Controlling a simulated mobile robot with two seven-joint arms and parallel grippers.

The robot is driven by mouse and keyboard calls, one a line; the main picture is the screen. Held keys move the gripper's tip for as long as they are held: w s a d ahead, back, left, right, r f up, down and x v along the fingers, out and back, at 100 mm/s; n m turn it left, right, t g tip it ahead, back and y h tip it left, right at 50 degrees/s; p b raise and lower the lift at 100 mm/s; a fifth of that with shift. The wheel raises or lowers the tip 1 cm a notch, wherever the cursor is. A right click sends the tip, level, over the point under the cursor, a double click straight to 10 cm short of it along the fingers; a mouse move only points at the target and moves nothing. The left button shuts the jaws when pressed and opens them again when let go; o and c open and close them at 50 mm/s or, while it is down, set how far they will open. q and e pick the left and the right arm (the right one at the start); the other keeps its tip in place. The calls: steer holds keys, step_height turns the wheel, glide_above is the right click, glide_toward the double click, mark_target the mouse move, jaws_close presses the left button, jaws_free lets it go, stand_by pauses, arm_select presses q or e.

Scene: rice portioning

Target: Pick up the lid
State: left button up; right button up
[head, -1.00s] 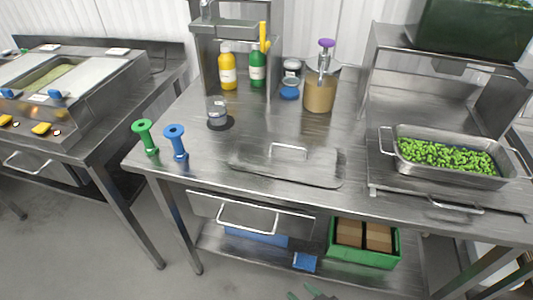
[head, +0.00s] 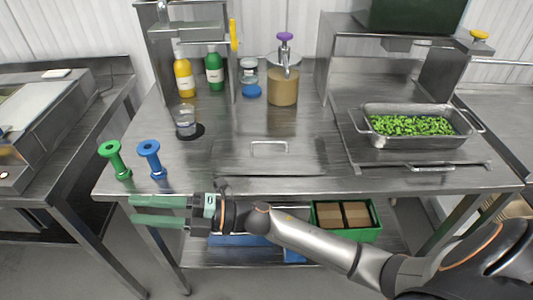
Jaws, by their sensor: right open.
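The lid (head: 240,161) is a flat steel rectangle lying on the steel table near its front edge. Its raised loop handle (head: 269,147) stands at the middle. My right gripper (head: 133,210) reaches in from the right, low in front of the table's front edge. Its green fingers point left and are spread apart with nothing between them. It is to the left of and nearer than the lid, not touching it. My left gripper is not in view.
A green spool (head: 116,160) and a blue spool (head: 152,160) stand at the table's left front. A steel pan (head: 372,132) of green peas sits at right. A beige container (head: 283,92), yellow bottle (head: 184,78) and green bottle (head: 214,72) stand behind. A green crate (head: 366,235) is below.

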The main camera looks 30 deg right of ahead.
steer(key=s+a+n+g, duration=0.2)
steer(key=n+g, duration=0.6)
steer(key=n, duration=0.2)
steer(key=n+t+h+b, duration=0.15)
steer(key=n+h, duration=0.45)
steer(key=h, duration=1.5)
glide_toward(269, 142)
steer(key=x, duration=0.3)
steer(key=shift+w+a+f, duration=0.15)
steer(key=shift+a+f, duration=0.05)
steer(key=shift+f, duration=0.1)
steer(key=shift+d+p+x, duration=0.15)
steer(key=shift+p+x, duration=0.15)
steer(key=shift+x, duration=1.05)
steer(key=shift+d+p+x, duration=0.2)
steer(key=shift+p+x, duration=0.05)
steer(key=shift+x, duration=1.1)
steer(key=shift+r, duration=0.1)
steer(key=shift+c, duration=0.3)
